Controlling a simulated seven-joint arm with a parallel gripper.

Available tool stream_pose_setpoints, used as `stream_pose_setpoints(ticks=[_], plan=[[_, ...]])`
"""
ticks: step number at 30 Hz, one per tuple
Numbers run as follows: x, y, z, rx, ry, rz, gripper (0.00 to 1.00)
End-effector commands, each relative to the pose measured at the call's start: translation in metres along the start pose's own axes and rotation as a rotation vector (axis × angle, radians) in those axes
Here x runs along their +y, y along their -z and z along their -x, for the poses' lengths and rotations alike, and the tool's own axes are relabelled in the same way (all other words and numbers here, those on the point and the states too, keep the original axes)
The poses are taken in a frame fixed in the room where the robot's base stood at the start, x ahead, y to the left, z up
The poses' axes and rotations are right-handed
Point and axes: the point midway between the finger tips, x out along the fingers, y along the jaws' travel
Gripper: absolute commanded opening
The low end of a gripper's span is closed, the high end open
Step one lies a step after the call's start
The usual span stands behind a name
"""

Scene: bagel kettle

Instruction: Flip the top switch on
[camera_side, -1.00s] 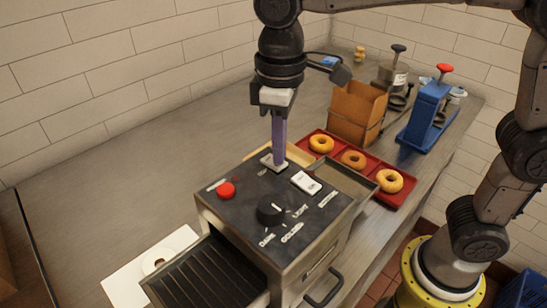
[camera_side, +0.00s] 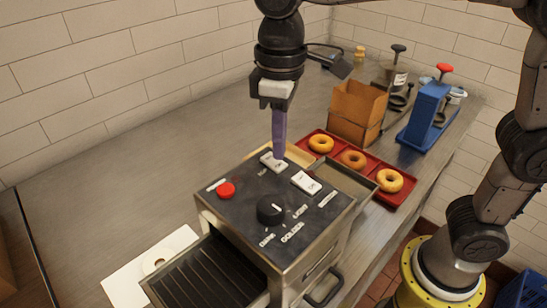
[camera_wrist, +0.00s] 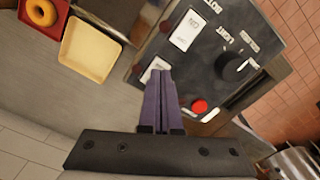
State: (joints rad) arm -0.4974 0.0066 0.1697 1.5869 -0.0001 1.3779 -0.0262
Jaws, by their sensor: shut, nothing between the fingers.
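The toaster (camera_side: 250,205) has a dark top panel with two white rocker switches. The top switch (camera_side: 272,162) is the one at the back edge of the panel. The other rocker (camera_side: 306,182) sits to its right, beside what looks like a bottom label. My gripper (camera_side: 279,155) points down with its purple fingers shut and empty, their tips right at the back of the top switch. In the wrist view, the fingertips (camera_wrist: 160,72) partly cover the top switch (camera_wrist: 152,68). I cannot tell whether they touch it or which way it is tipped.
A red button (camera_side: 226,190) and a black knob (camera_side: 270,209) are on the same panel. A red tray (camera_side: 372,171) with three bagels lies behind the toaster, near a cardboard box (camera_side: 357,112) and a blue press (camera_side: 426,113). The counter left of the toaster is mostly clear.

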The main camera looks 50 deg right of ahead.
Motion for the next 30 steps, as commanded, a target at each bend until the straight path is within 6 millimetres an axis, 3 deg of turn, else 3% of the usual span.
stream_pose_setpoints(ticks=[18,30], plan=[[0.000,0.000,0.044,0.000,0.000,0.000,0.00],[0.000,0.000,0.051,-0.001,0.000,0.000,0.00]])
